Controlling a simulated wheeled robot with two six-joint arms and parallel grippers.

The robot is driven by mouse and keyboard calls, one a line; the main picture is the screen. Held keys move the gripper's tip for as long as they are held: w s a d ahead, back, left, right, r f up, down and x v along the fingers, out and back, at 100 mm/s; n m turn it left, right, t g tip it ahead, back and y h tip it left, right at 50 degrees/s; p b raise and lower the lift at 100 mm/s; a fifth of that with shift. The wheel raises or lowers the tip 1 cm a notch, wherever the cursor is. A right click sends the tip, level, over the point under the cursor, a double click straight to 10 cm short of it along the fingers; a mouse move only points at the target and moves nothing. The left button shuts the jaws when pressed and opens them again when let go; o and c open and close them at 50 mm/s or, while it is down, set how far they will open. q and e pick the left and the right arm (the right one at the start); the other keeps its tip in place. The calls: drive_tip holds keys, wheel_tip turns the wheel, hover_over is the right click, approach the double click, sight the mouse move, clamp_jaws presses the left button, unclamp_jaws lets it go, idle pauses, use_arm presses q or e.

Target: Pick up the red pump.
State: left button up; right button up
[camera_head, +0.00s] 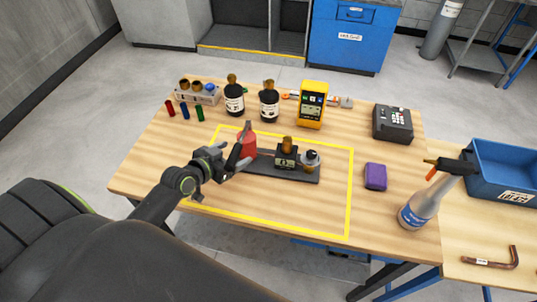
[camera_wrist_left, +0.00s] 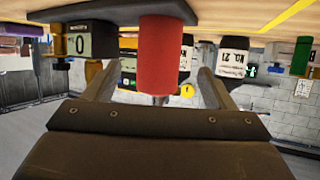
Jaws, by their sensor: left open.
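The red pump (camera_head: 248,145) stands upright at the left end of a dark base plate (camera_head: 268,168), with a grey part on its top. My left gripper (camera_head: 238,160) reaches in from the left, just in front of and beside the pump. In the left wrist view the red pump (camera_wrist_left: 158,60) appears upside down between the two spread fingers of my left gripper (camera_wrist_left: 157,82). Bare space shows on both sides of the pump, and the fingers do not appear to touch it. My right gripper is not in view.
Yellow tape (camera_head: 351,195) frames the area. Brown bottles (camera_head: 234,100), a yellow meter (camera_head: 313,105) and a tube rack (camera_head: 198,95) stand behind. A purple block (camera_head: 375,177) and spray bottle (camera_head: 422,205) are right.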

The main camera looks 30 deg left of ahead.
sight(248, 148)
use_arm(q)
drive_tip(key=shift+f+p+x, duration=0.15)
drive_tip(key=shift+p+x, duration=0.15)
drive_tip(key=shift+x, duration=1.6)
drive_tip(key=shift+f+p+x, duration=0.1)
drive_tip(key=shift+p+x, duration=0.15)
drive_tip(key=shift+x, duration=1.6)
drive_tip(key=shift+s, duration=0.15)
drive_tip(key=shift+c, duration=0.2)
clamp_jaws()
drive_tip(key=shift+w+d+r, duration=0.1)
drive_tip(key=shift+w+r, duration=0.15)
drive_tip(key=shift+r, duration=0.05)
